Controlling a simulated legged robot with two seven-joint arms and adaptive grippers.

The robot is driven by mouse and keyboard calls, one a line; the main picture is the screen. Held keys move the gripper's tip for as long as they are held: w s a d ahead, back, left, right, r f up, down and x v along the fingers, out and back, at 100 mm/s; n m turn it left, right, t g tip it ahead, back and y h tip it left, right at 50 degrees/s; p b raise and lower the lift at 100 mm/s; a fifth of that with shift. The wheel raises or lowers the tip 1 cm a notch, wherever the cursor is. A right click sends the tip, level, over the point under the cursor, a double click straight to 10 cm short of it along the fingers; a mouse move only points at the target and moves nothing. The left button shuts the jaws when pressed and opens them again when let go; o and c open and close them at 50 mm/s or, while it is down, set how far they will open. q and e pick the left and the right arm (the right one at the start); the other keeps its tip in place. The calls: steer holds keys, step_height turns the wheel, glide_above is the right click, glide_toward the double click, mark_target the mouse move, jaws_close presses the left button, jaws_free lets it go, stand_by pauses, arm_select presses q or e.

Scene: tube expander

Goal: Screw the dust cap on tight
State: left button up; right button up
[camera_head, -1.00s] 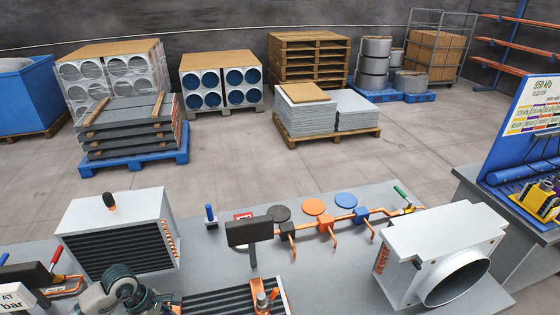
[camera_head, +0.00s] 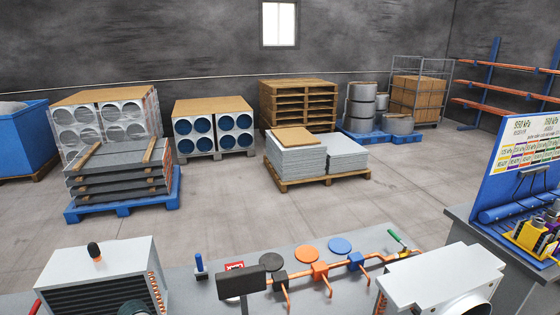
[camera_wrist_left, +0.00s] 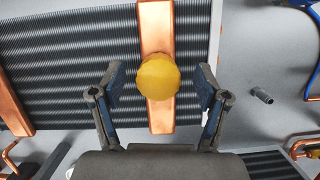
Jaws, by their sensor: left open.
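In the left wrist view a round yellow cap (camera_wrist_left: 158,76) sits over a copper-coloured bar (camera_wrist_left: 156,20) that crosses a dark finned coil (camera_wrist_left: 75,70). I cannot tell whether its thread is engaged. My left gripper (camera_wrist_left: 160,88) is open, with one finger on each side of the cap and a gap on both sides. What lies under the cap is hidden. In the head view only a dark piece of my left arm shows at the bottom edge; the left gripper and the cap are out of that view. My right gripper is in neither view.
A small grey cylinder (camera_wrist_left: 262,95) lies on the bench right of the gripper. In the head view a finned unit (camera_head: 100,265) stands left and a fan housing (camera_head: 440,275) right. Copper pipework with round discs (camera_head: 320,270) lies between them. Pallets stand on the floor behind.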

arm_select(q)
steer(key=p+v, duration=0.4)
steer(key=v, duration=0.3)
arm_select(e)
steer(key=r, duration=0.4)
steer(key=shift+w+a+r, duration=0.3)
